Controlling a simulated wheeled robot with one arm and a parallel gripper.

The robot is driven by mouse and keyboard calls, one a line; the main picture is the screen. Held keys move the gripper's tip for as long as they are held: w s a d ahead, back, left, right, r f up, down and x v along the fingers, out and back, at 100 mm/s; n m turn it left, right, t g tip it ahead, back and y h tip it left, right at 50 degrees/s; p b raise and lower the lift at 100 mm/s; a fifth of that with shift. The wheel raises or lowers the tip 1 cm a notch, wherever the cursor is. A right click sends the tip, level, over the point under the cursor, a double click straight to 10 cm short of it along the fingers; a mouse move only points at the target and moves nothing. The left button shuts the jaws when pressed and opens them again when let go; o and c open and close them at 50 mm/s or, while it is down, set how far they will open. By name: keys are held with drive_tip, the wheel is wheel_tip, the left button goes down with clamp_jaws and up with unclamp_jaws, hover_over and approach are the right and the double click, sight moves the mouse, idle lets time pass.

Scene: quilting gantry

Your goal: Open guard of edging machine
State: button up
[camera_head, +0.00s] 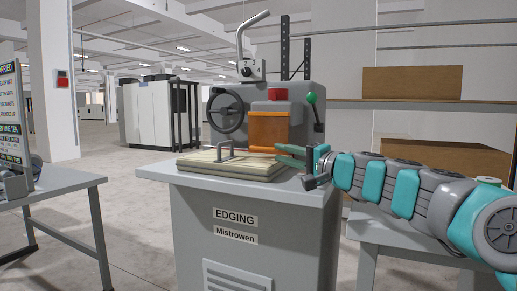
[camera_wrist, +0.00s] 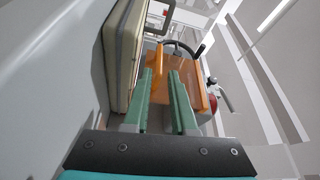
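The grey edging machine (camera_head: 255,233) carries the label EDGING. Its orange guard (camera_head: 268,131) hangs upright on the front of the machine head, with an orange bar along its lower edge. In the wrist view the guard (camera_wrist: 190,88) is straight ahead, beyond my fingers. My gripper (camera_head: 278,153) comes in from the right, its green fingers at the guard's lower edge. In the wrist view my gripper (camera_wrist: 161,73) has its two fingers apart, with orange showing between them. Nothing is visibly held. I cannot tell whether the fingertips touch the guard.
A padded fabric stack (camera_head: 232,168) with a grey handle lies on the machine top, left of my fingers. A handwheel (camera_head: 227,112), a red block (camera_head: 278,95) and a green-knobbed lever (camera_head: 312,99) surround the guard. A table (camera_head: 65,182) stands left; shelves with boxes stand right.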

sight(264, 149)
drive_tip(key=p+x, duration=0.1)
drive_tip(key=x, duration=0.6)
drive_tip(key=shift+f, duration=0.1)
drive_tip(key=shift+c, duration=0.4)
clamp_jaws()
idle(0.9)
